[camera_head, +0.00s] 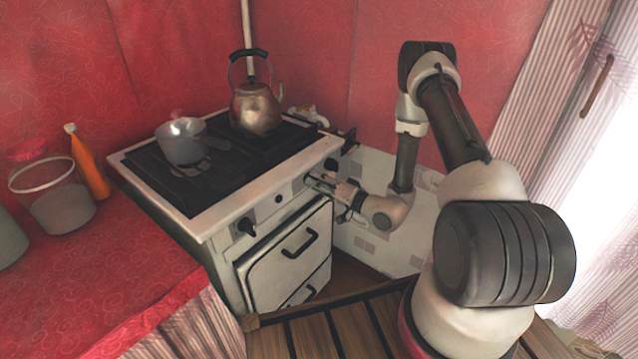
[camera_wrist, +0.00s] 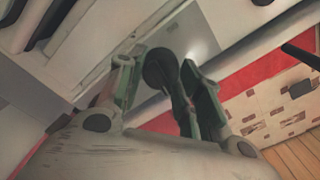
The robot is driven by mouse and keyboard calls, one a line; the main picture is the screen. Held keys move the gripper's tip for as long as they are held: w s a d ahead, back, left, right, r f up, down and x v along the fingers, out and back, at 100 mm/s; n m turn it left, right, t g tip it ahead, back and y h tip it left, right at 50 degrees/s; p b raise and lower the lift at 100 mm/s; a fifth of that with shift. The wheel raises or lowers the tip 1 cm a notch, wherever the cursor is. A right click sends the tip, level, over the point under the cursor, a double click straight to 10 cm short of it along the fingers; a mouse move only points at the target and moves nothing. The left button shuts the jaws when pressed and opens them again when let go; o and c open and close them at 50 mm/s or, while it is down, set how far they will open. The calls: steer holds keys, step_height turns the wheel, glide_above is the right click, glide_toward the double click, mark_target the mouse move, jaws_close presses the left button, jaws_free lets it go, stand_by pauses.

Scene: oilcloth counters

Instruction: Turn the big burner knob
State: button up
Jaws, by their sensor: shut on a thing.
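The white stove (camera_head: 215,226) has black knobs along its front panel. My gripper (camera_head: 313,179) reaches in from the right to the right part of that panel. In the wrist view a round black knob (camera_wrist: 159,68) with a dark grip bar sits between the fingers of my gripper (camera_wrist: 162,76). The gripper is shut on this knob. In the head view the fingers largely hide the held knob. Another black knob (camera_head: 246,228) is uncovered at the left of the panel, with a small dark knob (camera_head: 279,199) to its right.
A kettle (camera_head: 256,110) and a metal pan (camera_head: 181,142) stand on the stove top. The oven door (camera_head: 290,262) below the panel is shut. A red-covered counter (camera_head: 95,275) at left holds an orange bottle (camera_head: 90,168) and a glass jar (camera_head: 60,208).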

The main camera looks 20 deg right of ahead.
steer(key=shift+n, duration=0.9)
steer(key=shift+s, duration=0.1)
steer(key=o, duration=1)
steer(key=v, duration=1.2)
